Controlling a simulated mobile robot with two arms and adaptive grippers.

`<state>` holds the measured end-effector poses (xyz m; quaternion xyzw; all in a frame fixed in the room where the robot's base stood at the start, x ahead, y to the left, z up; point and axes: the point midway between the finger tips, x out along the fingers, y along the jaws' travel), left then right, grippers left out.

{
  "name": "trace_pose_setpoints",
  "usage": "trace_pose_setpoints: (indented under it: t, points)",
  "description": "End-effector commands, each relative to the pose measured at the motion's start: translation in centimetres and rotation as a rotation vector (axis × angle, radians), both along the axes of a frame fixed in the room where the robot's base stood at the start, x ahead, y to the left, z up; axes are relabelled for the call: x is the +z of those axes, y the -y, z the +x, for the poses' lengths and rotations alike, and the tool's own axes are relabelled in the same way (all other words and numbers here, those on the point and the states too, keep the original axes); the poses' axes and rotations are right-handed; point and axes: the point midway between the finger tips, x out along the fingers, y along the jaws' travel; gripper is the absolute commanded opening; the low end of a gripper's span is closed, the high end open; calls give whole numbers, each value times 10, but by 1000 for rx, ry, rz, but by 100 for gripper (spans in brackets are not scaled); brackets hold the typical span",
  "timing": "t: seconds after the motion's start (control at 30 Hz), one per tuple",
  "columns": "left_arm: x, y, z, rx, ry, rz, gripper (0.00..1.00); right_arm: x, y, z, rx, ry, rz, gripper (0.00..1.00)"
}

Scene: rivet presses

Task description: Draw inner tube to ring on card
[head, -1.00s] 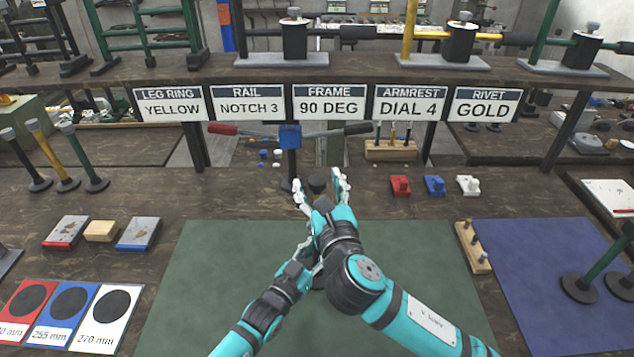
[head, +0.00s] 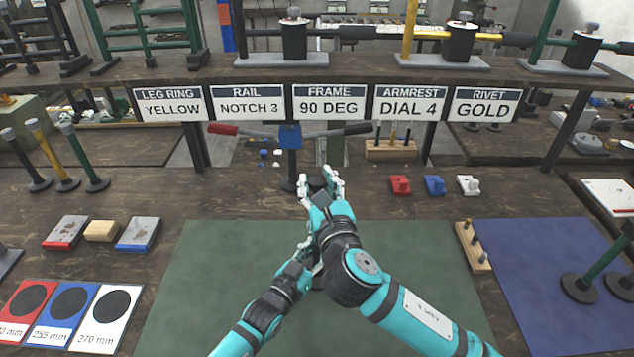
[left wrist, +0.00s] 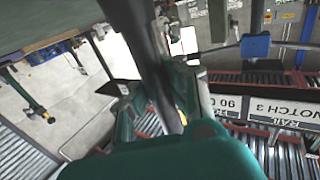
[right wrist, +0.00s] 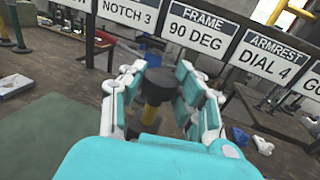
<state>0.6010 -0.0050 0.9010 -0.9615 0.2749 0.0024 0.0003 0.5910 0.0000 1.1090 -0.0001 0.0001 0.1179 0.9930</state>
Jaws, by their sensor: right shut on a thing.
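The leg ring card (head: 170,104) on the shelf edge reads YELLOW. My right gripper (head: 322,183) is shut around the upper end of an upright leg in mid-table. The right wrist view shows its black end (right wrist: 154,75) with a yellow section (right wrist: 153,98) just below, between the fingers of my right gripper (right wrist: 160,95). My left gripper (head: 310,250) is lower on the same leg. In the left wrist view the dark tube (left wrist: 150,45) passes between its fingers, which look closed on it. My arms hide most of the leg in the head view.
A green mat (head: 220,270) lies below my arms, with a blue mat (head: 540,270) at right. Three legs (head: 62,160) stand at left. A blue-clamped bar (head: 290,135) stands just behind my grippers. Red, blue and white blocks (head: 435,186) sit right of them.

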Motion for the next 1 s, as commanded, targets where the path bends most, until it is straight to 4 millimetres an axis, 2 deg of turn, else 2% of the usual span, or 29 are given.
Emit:
trace_pose_setpoints:
  t: [0.17,0.4,0.5,0.83,0.87,1.0]
  points:
    - [1,0,0,0,2,-1,0,2,0,0,1,1,0,0]
    - [0,0,0,1,-1,1,0,47,-1,0,2,9,2,0]
    - [-1,-1,0,1,-2,0,0,59,-1,0,3,6,2,0]
    - [-1,-1,0,2,-4,0,0,62,0,-1,1,3,2,0]
    - [-1,-1,0,2,-4,0,0,62,0,-1,1,3,2,30]
    - [-1,-1,0,2,-4,0,0,61,0,0,1,2,1,49]
